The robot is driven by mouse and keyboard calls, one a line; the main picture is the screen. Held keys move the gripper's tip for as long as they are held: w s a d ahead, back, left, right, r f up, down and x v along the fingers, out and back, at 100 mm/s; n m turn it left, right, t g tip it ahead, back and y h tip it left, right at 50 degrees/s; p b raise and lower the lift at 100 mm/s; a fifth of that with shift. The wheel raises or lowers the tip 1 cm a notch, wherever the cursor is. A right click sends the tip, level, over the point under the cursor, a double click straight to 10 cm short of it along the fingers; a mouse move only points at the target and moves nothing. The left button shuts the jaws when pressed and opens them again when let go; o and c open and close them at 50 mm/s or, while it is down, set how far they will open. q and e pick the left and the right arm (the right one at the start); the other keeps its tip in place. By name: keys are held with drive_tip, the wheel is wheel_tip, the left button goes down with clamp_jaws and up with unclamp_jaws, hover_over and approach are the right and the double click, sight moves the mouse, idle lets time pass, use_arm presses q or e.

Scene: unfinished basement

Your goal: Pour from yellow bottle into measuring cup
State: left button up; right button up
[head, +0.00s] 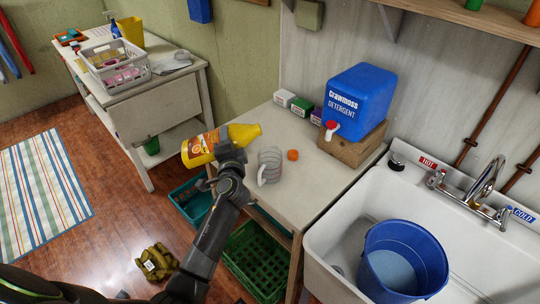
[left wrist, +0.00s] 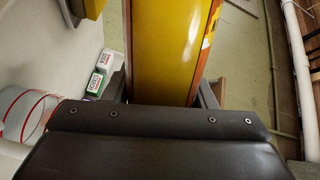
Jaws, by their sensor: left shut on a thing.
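The yellow bottle (head: 200,148), with an orange label, is tipped nearly level, its open neck pointing right. It also fills the upper middle of the left wrist view (left wrist: 163,45). My left gripper (head: 230,152) is shut on the bottle and holds it up at the table's left edge. The clear measuring cup (head: 270,160) with red marks stands upright on the table, right of the gripper. The cup shows partly at the left of the left wrist view (left wrist: 28,112). The bottle's mouth appears just above and behind the cup; no stream shows. My right gripper is out of view.
An orange cap (head: 292,155) lies on the table (head: 305,185) right of the cup. A blue detergent jug (head: 358,100) on a wooden block (head: 350,146) and small boxes (head: 301,106) stand behind. A sink (head: 345,235) with a blue bucket (head: 403,262) is at right.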

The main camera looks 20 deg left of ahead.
use_arm(q)
drive_tip(key=shift+f+m+b, duration=0.3)
drive_tip(key=shift+f+m, duration=0.35)
drive_tip(key=shift+m, duration=0.05)
drive_tip(key=shift+f, duration=0.1)
drive_tip(key=shift+f+m+b, duration=0.35)
drive_tip(key=shift+f+m, duration=0.2)
drive_tip(key=shift+m, duration=0.05)
drive_tip(key=shift+f, duration=0.1)
drive_tip(key=shift+f, duration=0.15)
idle(0.5)
